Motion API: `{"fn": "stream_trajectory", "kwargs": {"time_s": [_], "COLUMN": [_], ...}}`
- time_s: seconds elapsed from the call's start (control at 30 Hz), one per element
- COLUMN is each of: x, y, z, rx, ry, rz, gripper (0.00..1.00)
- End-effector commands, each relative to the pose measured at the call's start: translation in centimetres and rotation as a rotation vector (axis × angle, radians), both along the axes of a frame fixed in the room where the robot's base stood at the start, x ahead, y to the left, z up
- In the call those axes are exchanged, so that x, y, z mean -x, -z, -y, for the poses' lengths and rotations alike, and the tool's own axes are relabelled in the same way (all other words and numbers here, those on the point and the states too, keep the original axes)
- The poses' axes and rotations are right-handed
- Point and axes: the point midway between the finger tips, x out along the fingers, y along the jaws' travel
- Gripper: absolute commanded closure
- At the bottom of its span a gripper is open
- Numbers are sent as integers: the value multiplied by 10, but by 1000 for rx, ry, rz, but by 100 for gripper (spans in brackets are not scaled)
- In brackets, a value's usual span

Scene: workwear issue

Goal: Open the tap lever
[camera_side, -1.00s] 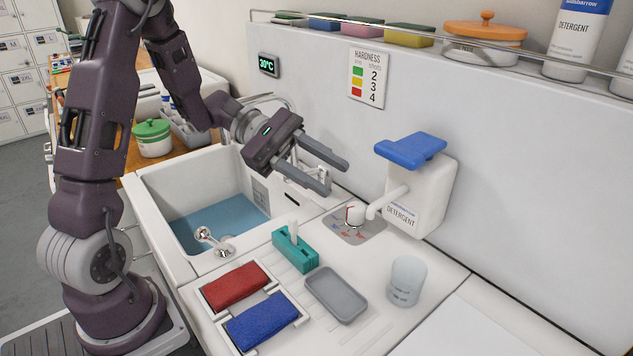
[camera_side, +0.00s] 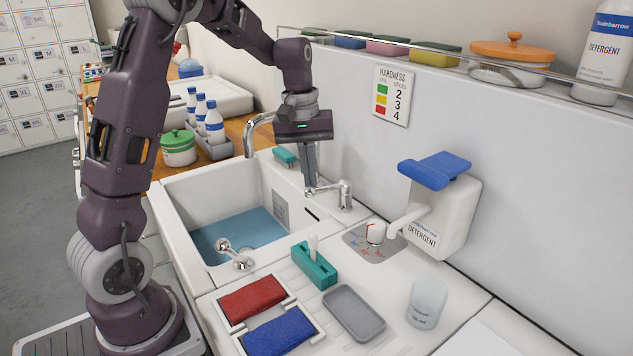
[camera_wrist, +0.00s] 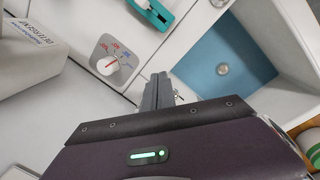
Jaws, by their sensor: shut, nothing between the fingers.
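The chrome tap lever (camera_side: 326,189) reaches left from its upright base (camera_side: 345,197) on the sink's back ledge. The curved chrome spout (camera_side: 258,130) rises further left. My gripper (camera_side: 311,184) points down with its fingers together, empty, its tips at the lever's left end. I cannot tell whether they touch it. In the wrist view, my gripper (camera_wrist: 164,78) hides most of the lever, and only a small bit of chrome shows beside the fingers. The basin (camera_side: 247,229) holds blue water.
A white dial (camera_side: 375,232) and a detergent dispenser (camera_side: 440,212) with a blue top stand to the right. A teal holder (camera_side: 314,265), grey tray (camera_side: 353,312) and clear cup (camera_side: 427,303) are in front. The wall (camera_side: 345,130) is close behind my gripper.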

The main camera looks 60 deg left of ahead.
Motion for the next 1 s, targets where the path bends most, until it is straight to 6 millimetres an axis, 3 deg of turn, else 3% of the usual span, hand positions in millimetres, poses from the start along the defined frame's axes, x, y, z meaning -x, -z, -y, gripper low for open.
{"fn": "stream_trajectory", "kwargs": {"time_s": [0.03,0.1,0.2,0.37,0.7,1.0], "x": [-22,-43,-55,-60,-75,-53], "y": [-12,-28,-37,-16,55,60], "z": [-28,-58,-76,-84,-103,-74], "rx": [-136,-276,-358,-360,-356,-358], "ry": [7,8,6,4,6,8], "rz": [56,118,156,154,151,155], "gripper": [100,100,100,100,100,100]}}
